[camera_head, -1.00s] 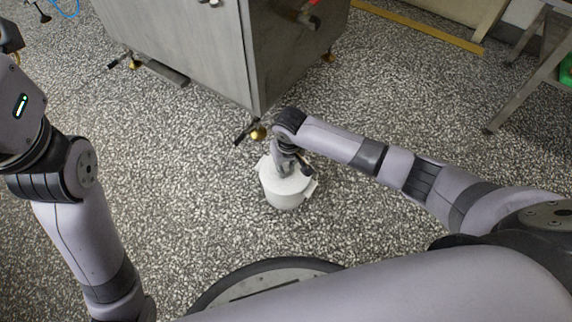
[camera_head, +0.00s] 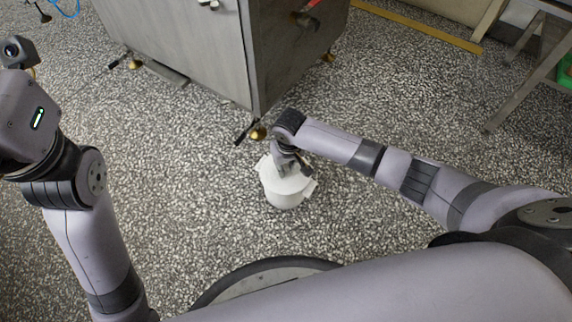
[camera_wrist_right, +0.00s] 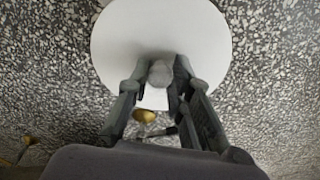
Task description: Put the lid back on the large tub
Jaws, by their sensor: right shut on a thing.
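The large white tub (camera_head: 285,199) stands upright on the floor in the middle of the head view, with small tabs at its sides. The round white lid (camera_wrist_right: 125,40) fills the top middle of the right wrist view and hides what is below it. My right gripper (camera_head: 287,172) is over the tub from above. In the right wrist view its fingers (camera_wrist_right: 160,84) are shut on the pale knob at the lid's middle. The lid is at the tub's top; I cannot tell whether it is fully seated. My left arm is at the left, its fingers out of view.
A grey metal cabinet (camera_head: 180,50) on brass-coloured feet stands just behind the tub. A metal-legged stand (camera_head: 520,75) is at the upper right. A yellow strip (camera_head: 420,25) lies along the back. The speckled floor left and right of the tub is clear.

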